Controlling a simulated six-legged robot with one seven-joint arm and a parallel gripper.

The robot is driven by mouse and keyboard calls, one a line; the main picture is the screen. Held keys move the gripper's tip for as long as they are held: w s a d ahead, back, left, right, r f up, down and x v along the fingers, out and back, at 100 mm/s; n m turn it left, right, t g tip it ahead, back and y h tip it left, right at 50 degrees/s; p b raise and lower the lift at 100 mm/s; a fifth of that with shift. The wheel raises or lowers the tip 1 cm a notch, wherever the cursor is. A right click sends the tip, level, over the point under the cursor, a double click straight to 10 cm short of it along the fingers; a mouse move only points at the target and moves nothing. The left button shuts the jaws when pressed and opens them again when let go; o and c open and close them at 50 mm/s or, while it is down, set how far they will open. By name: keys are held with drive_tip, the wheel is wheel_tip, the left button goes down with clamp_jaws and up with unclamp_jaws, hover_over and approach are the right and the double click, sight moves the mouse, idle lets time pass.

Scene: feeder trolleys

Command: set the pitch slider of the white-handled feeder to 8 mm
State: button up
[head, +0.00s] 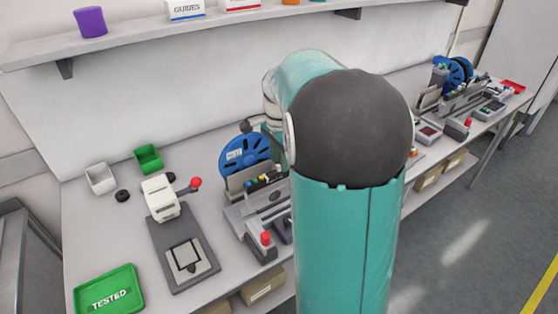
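A feeder station (240,216) with a blue reel (238,152) stands on the bench left of my arm, its right part hidden behind the arm. A second station (462,106) with another blue reel (456,68) stands at the far right end. I cannot make out a white handle on either, so I cannot tell which holds the white-handled feeder. No pitch slider or scale is readable. My teal arm with its dark joint fills the middle of the head view. My gripper is not visible.
A white press (160,198) with a red-knobbed lever stands left on a dark base. A green TESTED tray (110,292), a white bin (100,178) and a green bin (148,158) are nearby. A shelf (140,36) overhangs the back. Open floor (470,220) lies right.

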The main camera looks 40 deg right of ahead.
sight(269, 175)
drive_tip(key=shift+f, duration=0.65)
drive_tip(key=shift+c, duration=0.2)
clamp_jaws()
drive_tip(key=shift+w+a+r, duration=0.1)
drive_tip(key=shift+w+a, duration=0.05)
drive_tip(key=shift+a, duration=1.6)
drive_tip(key=shift+o, duration=0.2)
unclamp_jaws()
